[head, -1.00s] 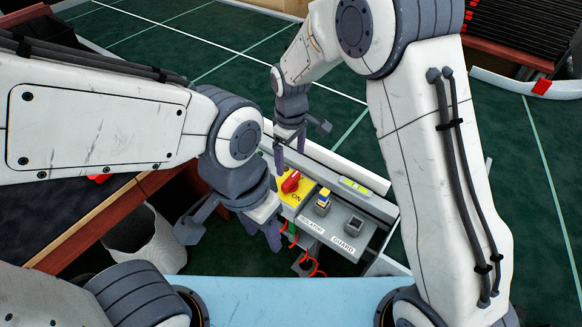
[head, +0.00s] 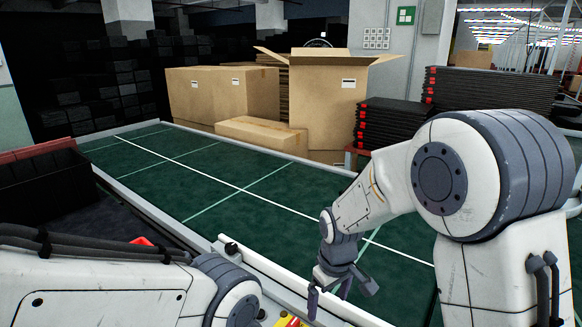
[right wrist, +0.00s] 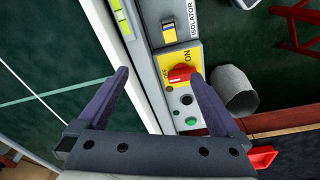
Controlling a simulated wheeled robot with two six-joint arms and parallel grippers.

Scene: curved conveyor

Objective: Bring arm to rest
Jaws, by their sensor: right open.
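My right gripper (head: 328,301) is in the lower middle of the head view, by the conveyor's near rail. In the right wrist view its two fingers (right wrist: 160,88) are apart with nothing between them. Beyond them is a control panel with a red rotary switch (right wrist: 181,74) on a yellow plate marked ON, apart from the fingers. A green button (right wrist: 191,121) sits on the panel below the switch. The yellow plate (head: 290,322) only just shows at the bottom edge of the head view. My left arm enters at lower left; its gripper is out of the frame.
The green conveyor belt (head: 215,185) is empty. Cardboard boxes (head: 222,95) and an open carton (head: 322,90) stand behind it. Black stacked trays (head: 390,125) are at the right. A grey bin (right wrist: 234,90) stands beside the panel in the wrist view.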

